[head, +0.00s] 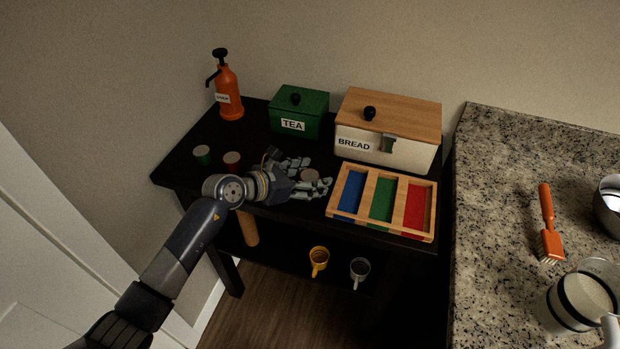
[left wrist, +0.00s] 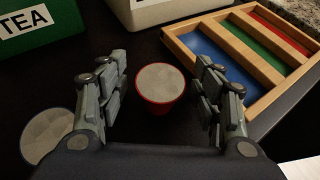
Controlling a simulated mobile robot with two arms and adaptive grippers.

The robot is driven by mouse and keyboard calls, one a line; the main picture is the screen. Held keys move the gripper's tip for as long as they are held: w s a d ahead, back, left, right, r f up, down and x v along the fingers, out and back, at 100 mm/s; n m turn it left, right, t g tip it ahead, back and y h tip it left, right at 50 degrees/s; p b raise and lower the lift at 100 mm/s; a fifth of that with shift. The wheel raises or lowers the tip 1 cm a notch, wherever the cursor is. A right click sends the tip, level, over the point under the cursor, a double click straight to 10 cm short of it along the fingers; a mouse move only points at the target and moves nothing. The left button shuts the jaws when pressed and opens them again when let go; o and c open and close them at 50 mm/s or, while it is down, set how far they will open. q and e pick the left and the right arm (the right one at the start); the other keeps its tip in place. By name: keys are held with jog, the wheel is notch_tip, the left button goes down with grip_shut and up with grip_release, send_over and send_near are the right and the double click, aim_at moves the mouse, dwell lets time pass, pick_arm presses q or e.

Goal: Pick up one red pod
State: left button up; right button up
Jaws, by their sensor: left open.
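A red pod (left wrist: 160,88) with a pale grey top stands upright on the dark table, between the spread fingers of my left gripper (left wrist: 160,68), with gaps on both sides. In the head view its top (head: 309,174) shows between the fingers of my left gripper (head: 315,177), which is open. Another red pod (head: 232,160) stands left of my wrist, near a green pod (head: 202,155). My right gripper is not in view.
A wooden tray (head: 336,205) with blue, green and red compartments stands just right of my gripper. A green TEA box (head: 298,112), a BREAD box (head: 410,152) and an orange pump bottle (head: 229,95) line the back. A granite counter (head: 490,210) is at right.

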pick_arm(q)
jog(key=c, duration=0.8)
jog(key=shift+r, duration=0.1)
jog(key=shift+c, duration=0.2)
